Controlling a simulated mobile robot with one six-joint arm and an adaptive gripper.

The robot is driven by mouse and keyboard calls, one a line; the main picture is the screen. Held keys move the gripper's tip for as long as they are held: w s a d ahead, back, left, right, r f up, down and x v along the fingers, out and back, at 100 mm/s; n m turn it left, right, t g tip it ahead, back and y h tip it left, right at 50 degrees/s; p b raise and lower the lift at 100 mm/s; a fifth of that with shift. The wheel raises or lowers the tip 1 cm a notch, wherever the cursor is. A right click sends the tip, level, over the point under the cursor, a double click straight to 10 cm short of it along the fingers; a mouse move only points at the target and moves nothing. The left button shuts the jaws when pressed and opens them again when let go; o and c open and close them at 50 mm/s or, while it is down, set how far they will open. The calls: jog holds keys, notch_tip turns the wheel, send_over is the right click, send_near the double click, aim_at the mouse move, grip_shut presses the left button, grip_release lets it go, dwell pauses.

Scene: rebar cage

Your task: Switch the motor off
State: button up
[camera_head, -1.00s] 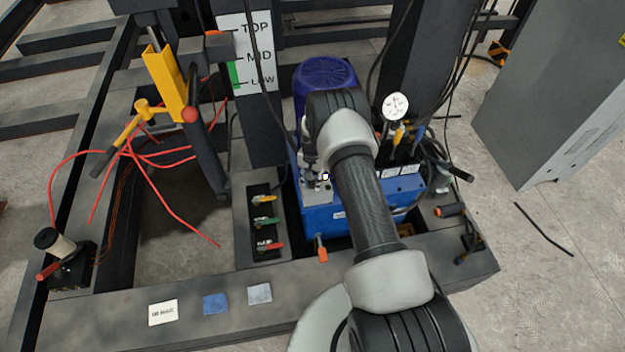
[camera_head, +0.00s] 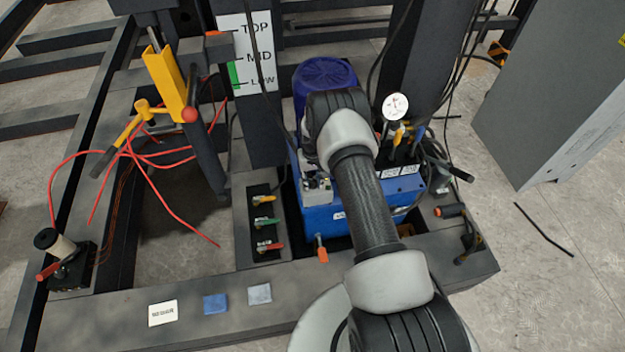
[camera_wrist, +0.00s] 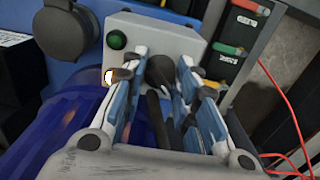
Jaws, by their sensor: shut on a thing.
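The motor (camera_head: 325,75) is a dark blue finned cylinder on the blue power unit (camera_head: 325,220); its blue body (camera_wrist: 75,125) also fills the lower left of the wrist view. A grey switch box (camera_head: 317,190) sits beside it. In the wrist view this box (camera_wrist: 190,42) carries a green button (camera_wrist: 117,39) and a black rotary knob (camera_wrist: 160,71). My gripper (camera_wrist: 163,66) is shut on the knob, with a blue-and-white finger on each side. In the head view my arm hides the gripper and most of the motor's near side.
Valve levers in yellow, green and red (camera_head: 266,222) stand left of the unit. A pressure gauge (camera_head: 396,107) is to the right. Red hoses (camera_head: 165,190) lie at the left. A grey cabinet (camera_head: 560,100) stands at the far right.

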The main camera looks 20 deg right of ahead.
aim_at(312, 180)
dwell(0.3)
jog(key=o, duration=1.1)
notch_tip(312, 180, up, 12)
jog(key=shift+r, duration=0.1)
dwell(0.4)
